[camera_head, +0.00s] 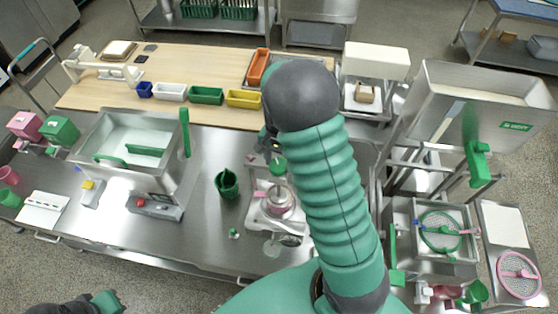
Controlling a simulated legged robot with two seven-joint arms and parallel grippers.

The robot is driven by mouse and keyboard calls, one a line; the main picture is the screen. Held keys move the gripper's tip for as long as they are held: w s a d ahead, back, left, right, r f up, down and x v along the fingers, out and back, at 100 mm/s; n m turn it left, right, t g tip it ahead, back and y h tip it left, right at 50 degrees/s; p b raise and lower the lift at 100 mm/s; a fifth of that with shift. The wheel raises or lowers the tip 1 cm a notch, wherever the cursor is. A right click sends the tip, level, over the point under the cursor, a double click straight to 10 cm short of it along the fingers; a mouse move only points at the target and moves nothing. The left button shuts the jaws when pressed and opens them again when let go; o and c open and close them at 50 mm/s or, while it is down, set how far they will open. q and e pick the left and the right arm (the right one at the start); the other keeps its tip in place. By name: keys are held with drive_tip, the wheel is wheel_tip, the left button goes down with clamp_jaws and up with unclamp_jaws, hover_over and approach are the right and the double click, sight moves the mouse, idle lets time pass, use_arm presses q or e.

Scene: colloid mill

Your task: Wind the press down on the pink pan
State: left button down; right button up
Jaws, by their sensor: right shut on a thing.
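The press (289,226) is a small metal device on the steel worktop, partly covered by my right arm. The pink pan (279,201) sits in it under a metal upper part, and a green round piece (278,167) shows above. My right gripper (268,143) is over the top of the press, shut on its handle; the grip itself is mostly hidden behind my dark wrist. Part of my left arm shows at the bottom left edge; its fingers are not in view.
A green jug (227,183) stands just left of the press. A steel basin (128,142) and a small scale (154,206) are farther left. Coloured trays (206,95) line the wooden board behind. A large hopper (470,105) stands at right. The worktop in front of the jug is mostly clear.

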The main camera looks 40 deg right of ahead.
sight(278, 164)
drive_tip(key=shift+a+f, duration=0.1)
drive_tip(key=o, duration=1.4)
drive_tip(key=shift+c, duration=0.2)
drive_tip(key=shift+r, duration=0.2)
wheel_tip(278, 164, up, 16)
drive_tip(key=b, duration=0.3)
drive_tip(key=shift+w+r+b, duration=0.15)
drive_tip(key=shift+r+b, duration=0.1)
drive_tip(key=shift+b, duration=0.15)
